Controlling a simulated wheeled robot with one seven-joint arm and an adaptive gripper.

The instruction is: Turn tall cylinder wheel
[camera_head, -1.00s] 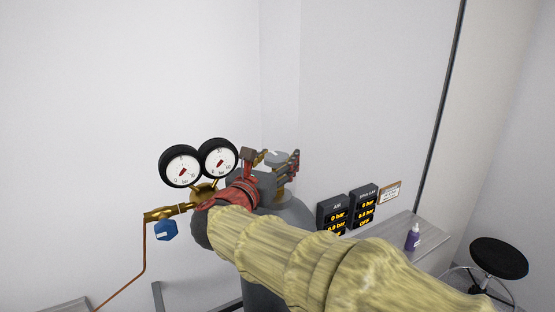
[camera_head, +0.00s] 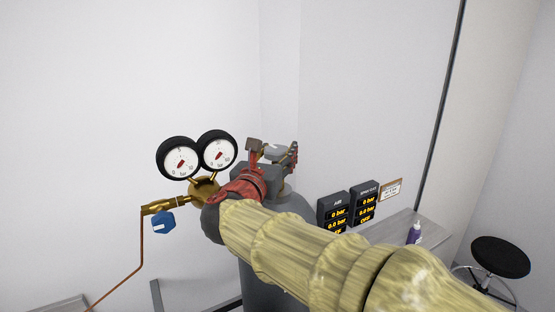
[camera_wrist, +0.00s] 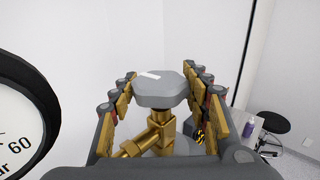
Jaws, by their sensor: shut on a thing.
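The tall cylinder (camera_head: 290,207) is grey and stands upright behind my arm, its lower part mostly hidden. Its wheel (camera_head: 277,154) is a grey, many-sided knob on top of a brass valve. In the wrist view the wheel (camera_wrist: 158,92) sits above the brass stem and has a white mark on its top. My gripper (camera_head: 273,150) is shut on the wheel, one finger on each side. In the wrist view both fingers of my gripper (camera_wrist: 160,78) flank the wheel; the exact contact points are hard to see.
Two round pressure gauges (camera_head: 198,156) on a brass regulator stand just left of my gripper, with a blue knob (camera_head: 163,222) and a thin copper pipe. At right are digital displays (camera_head: 348,205), a purple bottle (camera_head: 414,234) and a black stool (camera_head: 499,257).

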